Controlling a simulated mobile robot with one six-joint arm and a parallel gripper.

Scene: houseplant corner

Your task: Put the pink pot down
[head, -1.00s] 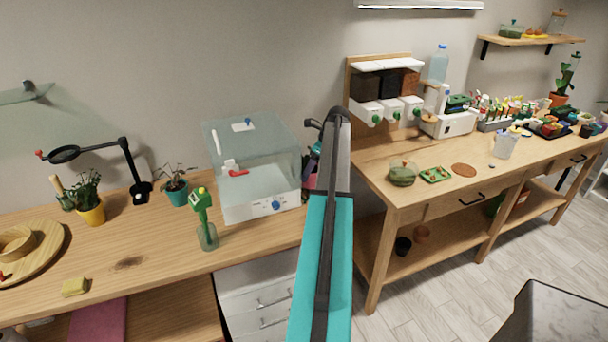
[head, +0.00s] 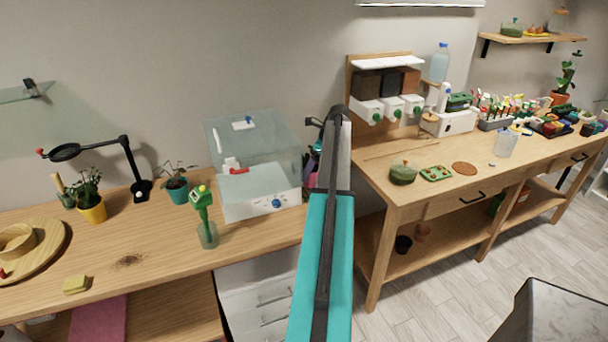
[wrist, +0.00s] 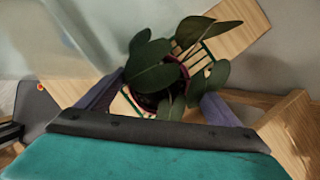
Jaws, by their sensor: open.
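The pink pot (head: 311,180) shows only as a small pink patch in the head view, between the clear box and my arm, which hides most of it. In the wrist view a plant with broad dark green leaves (wrist: 152,76) stands between the two purple fingers of my gripper (wrist: 160,92). Its leaves cover nearly all of the pot. My gripper is open, with one finger on each side of the plant. Whether either finger touches the pot is hidden.
The clear-lidded box (head: 262,190) stands close to the left of the pot. The right bench (head: 385,180) begins just right of my arm.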

